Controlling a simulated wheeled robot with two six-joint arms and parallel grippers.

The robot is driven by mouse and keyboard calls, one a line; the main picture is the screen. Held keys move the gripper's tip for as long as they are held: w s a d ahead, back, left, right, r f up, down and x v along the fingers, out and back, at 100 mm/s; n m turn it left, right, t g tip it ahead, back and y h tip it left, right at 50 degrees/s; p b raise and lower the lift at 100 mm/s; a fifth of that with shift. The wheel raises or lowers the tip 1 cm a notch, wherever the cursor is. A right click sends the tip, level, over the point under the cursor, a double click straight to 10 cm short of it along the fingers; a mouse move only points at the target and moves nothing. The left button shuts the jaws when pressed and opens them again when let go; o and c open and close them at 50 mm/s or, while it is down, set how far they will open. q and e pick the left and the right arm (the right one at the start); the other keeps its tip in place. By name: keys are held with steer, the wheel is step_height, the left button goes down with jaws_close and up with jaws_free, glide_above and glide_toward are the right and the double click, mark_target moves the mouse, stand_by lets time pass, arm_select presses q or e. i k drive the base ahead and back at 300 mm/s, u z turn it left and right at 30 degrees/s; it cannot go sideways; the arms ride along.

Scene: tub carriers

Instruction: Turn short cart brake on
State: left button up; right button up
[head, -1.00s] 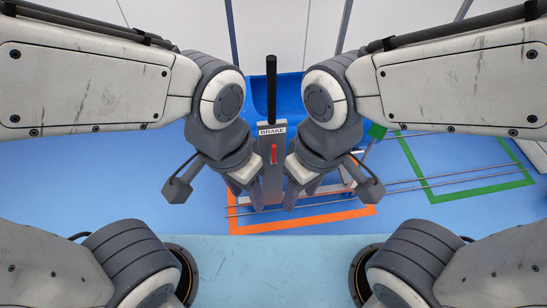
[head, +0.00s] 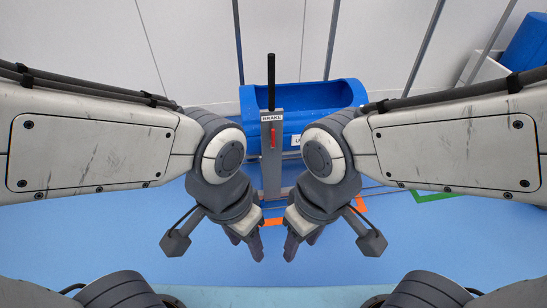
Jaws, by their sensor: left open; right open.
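The short cart's grey brake post (head: 271,165) stands upright between my two arms. It bears a white BRAKE label (head: 272,117), a small red lever (head: 271,136) and a black upright handle (head: 271,80) on top. A blue tub (head: 320,97) sits behind the post. My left gripper (head: 254,246) is open and empty, low and to the left of the post. My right gripper (head: 297,246) is open and empty, low and to the right. Both appear nearer to me than the post and apart from it. The cart's lower part is partly hidden by my grippers.
Orange floor marking (head: 273,221) shows around the cart's base, and green marking (head: 436,196) lies to the right. Another blue tub (head: 524,45) stands at the far upper right. Grey uprights rise behind. The blue floor in front is clear.

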mark_target(272, 148)
steer(key=u, duration=0.7)
steer(key=i, duration=1.15)
steer(key=z, duration=0.5)
